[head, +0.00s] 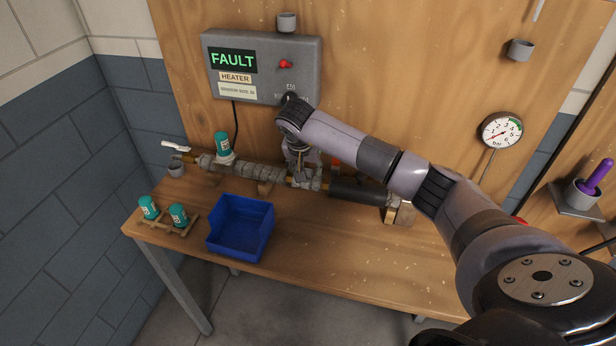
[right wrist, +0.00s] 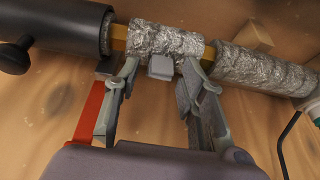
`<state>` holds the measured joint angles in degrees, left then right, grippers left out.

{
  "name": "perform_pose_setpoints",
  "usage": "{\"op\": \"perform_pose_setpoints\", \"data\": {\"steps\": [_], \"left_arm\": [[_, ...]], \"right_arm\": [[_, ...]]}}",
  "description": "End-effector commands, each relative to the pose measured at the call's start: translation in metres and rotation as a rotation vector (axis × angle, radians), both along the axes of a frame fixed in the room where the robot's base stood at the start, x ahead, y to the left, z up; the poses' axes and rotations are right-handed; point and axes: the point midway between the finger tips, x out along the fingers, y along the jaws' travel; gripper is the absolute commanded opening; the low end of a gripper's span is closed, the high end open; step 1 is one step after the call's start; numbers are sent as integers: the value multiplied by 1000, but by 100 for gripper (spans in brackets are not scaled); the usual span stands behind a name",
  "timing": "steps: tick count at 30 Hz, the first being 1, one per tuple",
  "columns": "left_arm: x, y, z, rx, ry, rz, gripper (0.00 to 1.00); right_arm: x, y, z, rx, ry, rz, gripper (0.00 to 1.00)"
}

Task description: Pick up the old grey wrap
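A short crinkled silver-grey wrap (right wrist: 165,40) surrounds a brass pipe in the right wrist view; in the head view it is partly hidden by my gripper. A longer silver-grey wrap (head: 237,170) covers the pipe to its left, also seen in the right wrist view (right wrist: 262,76). Bare brass shows between the two. My right gripper (right wrist: 160,70) is at the short wrap, its fingers apart with a small grey tab between the tips. I cannot tell whether the fingers touch the wrap. My left gripper is not in view.
A black sleeve (head: 358,191) covers the pipe on the right. A blue bin (head: 241,228) stands on the bench front, beside teal cans (head: 178,215) on a wooden rack. Another teal can (head: 222,144) stands by the pipe. A grey FAULT box (head: 300,65) hangs behind. The bench's right front is clear.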

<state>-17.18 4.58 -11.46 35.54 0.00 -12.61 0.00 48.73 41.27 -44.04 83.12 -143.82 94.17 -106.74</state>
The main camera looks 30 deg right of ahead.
Motion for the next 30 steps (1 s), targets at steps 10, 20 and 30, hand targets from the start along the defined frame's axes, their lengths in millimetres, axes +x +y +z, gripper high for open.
{"op": "perform_pose_setpoints", "data": {"steps": [10,20,30], "left_arm": [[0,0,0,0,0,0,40],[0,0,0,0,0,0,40],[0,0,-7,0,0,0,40]], "right_arm": [[0,0,0,0,0,0,12],[0,0,1,0,0,0,0],[1,0,19,-1,-5,0,0]]}}
